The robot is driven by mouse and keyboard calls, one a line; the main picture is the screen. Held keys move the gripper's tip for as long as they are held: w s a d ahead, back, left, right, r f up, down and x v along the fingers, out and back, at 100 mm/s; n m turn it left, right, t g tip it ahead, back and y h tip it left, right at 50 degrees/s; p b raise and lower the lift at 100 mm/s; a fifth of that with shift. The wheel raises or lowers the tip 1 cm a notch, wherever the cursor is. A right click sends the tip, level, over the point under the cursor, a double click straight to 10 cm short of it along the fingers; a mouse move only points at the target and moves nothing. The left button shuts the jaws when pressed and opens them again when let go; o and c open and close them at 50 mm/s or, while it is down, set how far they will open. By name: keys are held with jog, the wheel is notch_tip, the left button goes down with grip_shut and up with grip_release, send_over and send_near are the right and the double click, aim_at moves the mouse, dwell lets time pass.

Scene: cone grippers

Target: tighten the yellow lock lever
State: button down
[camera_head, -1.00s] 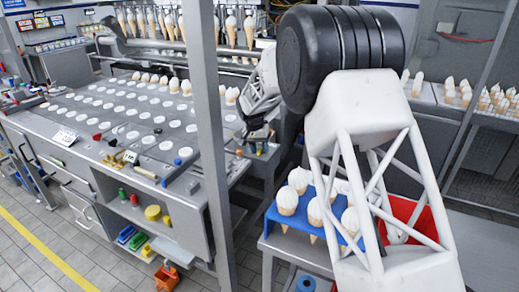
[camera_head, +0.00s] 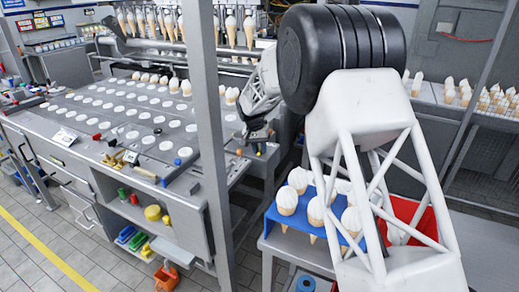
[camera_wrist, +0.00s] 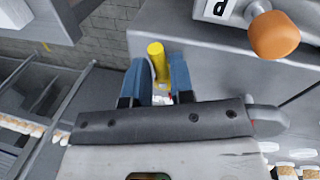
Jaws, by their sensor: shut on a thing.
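The yellow lock lever (camera_wrist: 157,62) shows in the wrist view as a short upright yellow cylinder at the top middle. My gripper (camera_wrist: 160,80) has its two blue fingers on either side of it and is shut on it. The lever's lower part is hidden between the fingers. The lever is too small there to make out clearly.
In the wrist view an orange knob (camera_wrist: 275,36) and a labelled plate (camera_wrist: 222,10) are close on the right. In the head view a grey post (camera_head: 212,130) stands in front of the machine table (camera_head: 125,165). A blue cone tray (camera_head: 283,218) is at the lower middle.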

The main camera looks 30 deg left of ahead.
jog(key=n, duration=0.3)
jog(key=shift+w+d+t, duration=0.1)
jog(key=shift+d+t, duration=0.2)
jog(key=shift+d, duration=0.05)
jog(key=n, duration=0.3)
jog(key=n+y, duration=0.1)
jog(key=n, duration=0.1)
jog(key=shift+w+d+t, duration=0.25)
jog(key=shift+d+t, duration=0.05)
jog(key=shift+d, duration=0.05)
jog(key=n, duration=0.3)
jog(key=shift+w+d+n+y, duration=0.2)
jog(key=shift+w+n+y, duration=0.05)
jog(key=shift+n+y, duration=0.05)
jog(key=shift+w+d+n+y, duration=0.1)
jog(key=shift+w+n+y, duration=0.1)
jog(key=shift+n, duration=0.75)
jog(key=shift+w+n+y, duration=0.1)
jog(key=shift+w+n, duration=0.1)
jog(key=shift+n, duration=0.75)
jog(key=c, duration=1.1)
grip_release()
jog(key=shift+r, duration=0.15)
